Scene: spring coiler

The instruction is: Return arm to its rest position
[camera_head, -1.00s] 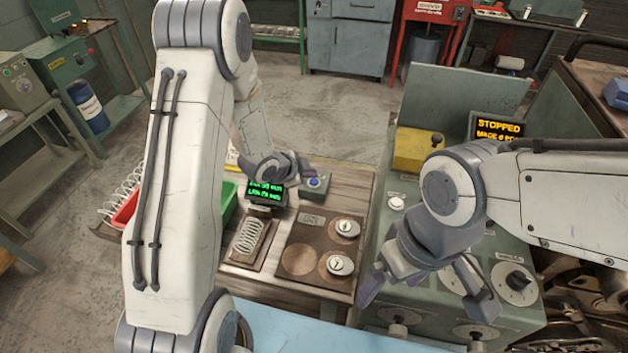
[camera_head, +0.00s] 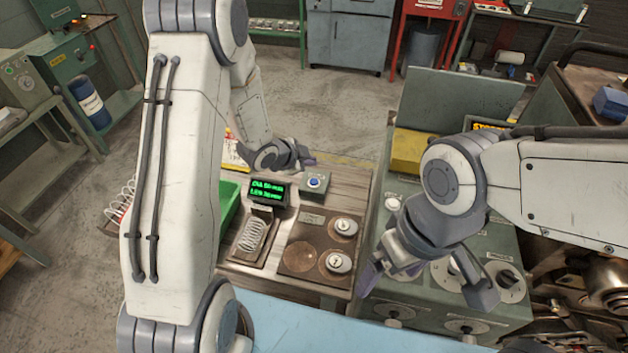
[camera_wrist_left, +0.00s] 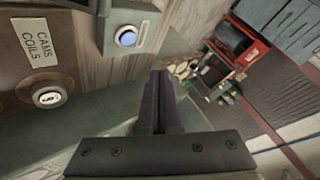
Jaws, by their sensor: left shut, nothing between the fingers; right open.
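My left arm rises large at the left of the head view and bends down to my left gripper (camera_head: 306,160). That gripper is shut and empty, at the far edge of the wooden bench near the blue button box (camera_head: 314,184). In the left wrist view the closed fingers (camera_wrist_left: 159,100) point up beside the blue button (camera_wrist_left: 127,38). My right gripper (camera_head: 425,283) is open and empty, hanging in front of the green coiler machine (camera_head: 405,310) at the right.
The bench holds a small green-lit display (camera_head: 267,192), a coil spring on a plate (camera_head: 253,236) and a brown board with two numbered discs (camera_head: 300,262). A green bin (camera_head: 228,204) is partly hidden behind my left arm. Open floor (camera_head: 330,115) lies beyond the bench.

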